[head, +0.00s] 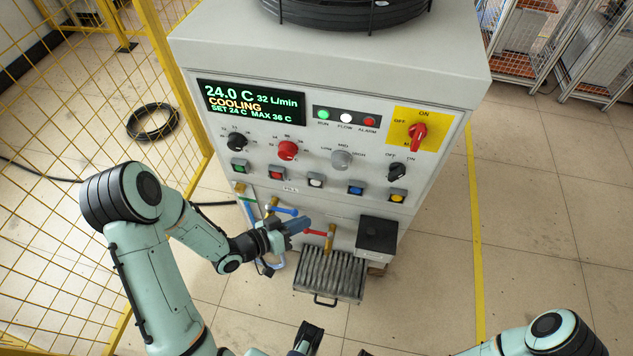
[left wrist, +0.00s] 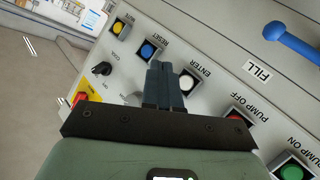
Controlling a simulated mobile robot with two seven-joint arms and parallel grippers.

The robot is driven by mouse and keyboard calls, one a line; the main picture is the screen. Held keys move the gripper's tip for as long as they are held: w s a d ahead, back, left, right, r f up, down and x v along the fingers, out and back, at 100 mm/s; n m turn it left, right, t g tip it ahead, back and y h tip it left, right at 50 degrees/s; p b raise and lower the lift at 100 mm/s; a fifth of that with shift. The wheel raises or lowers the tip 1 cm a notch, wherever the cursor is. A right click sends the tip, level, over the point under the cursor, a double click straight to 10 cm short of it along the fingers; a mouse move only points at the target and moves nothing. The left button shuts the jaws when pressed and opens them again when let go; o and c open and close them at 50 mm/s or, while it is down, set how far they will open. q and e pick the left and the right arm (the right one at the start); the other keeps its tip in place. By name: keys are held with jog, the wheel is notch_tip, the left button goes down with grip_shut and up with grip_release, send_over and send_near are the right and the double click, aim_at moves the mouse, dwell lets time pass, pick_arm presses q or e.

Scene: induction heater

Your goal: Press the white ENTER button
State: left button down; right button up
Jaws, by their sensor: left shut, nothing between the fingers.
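The white ENTER button (head: 316,180) is the middle one in the row of square buttons on the grey cabinet's front panel. In the left wrist view the ENTER button (left wrist: 187,82) shows just right of my fingertips, with its label beside it. My left gripper (head: 303,222) is shut and empty, and in the head view it appears below the button row. In the left wrist view its blue-grey fingers (left wrist: 160,68) reach up between the white and blue buttons. I cannot tell whether they touch the panel. My right gripper (head: 306,340) shows only partly at the bottom edge.
A red button (head: 277,173) and a blue button (head: 356,188) flank the white one. Knobs and a display (head: 250,103) sit above. Blue and red valve levers, a dark box (head: 377,235) and a ribbed tray (head: 330,272) are below. Yellow fencing (head: 180,80) stands at left.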

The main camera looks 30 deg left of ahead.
pick_arm(q)
jog(key=w+a, duration=0.2)
jog(key=w, duration=0.6)
jog(key=shift+w+p, duration=0.35)
jog(key=shift+p, duration=0.1)
dwell(1.8)
jog(key=shift+w+a, duration=0.15)
jog(key=shift+w, duration=0.25)
jog(key=shift+w+a, duration=0.1)
jog(key=shift+w, duration=0.35)
dwell(0.8)
jog(key=shift+s, duration=0.1)
jog(key=shift+s+d, duration=0.2)
jog(key=shift+s, duration=0.55)
jog(key=s, duration=0.2)
jog(key=s+d, duration=0.1)
jog(key=s, duration=0.2)
jog(key=shift+d, duration=0.1)
